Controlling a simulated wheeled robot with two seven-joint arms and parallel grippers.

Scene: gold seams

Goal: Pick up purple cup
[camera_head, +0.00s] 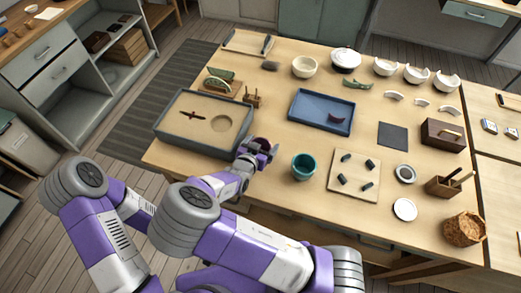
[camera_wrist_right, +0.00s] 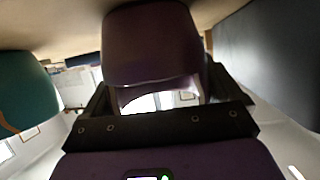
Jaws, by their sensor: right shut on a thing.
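The purple cup (camera_head: 264,144) is at the near edge of the wooden table, between the sand tray and the teal cup. My right gripper (camera_head: 253,153) is shut on it. In the right wrist view the purple cup (camera_wrist_right: 152,45) fills the space between the dark fingers (camera_wrist_right: 158,98), and its near edge looks uneven with a pale inside. I cannot tell whether its base touches the table. My left gripper is not in view; only part of the left arm shows at the left.
The grey sand tray (camera_head: 163,126) is close on the left and the teal cup (camera_head: 303,166) close on the right. A blue tray (camera_head: 299,122) with a dark purple shard (camera_head: 336,118) lies behind. A pale board (camera_head: 349,185) with small dark pieces sits farther right.

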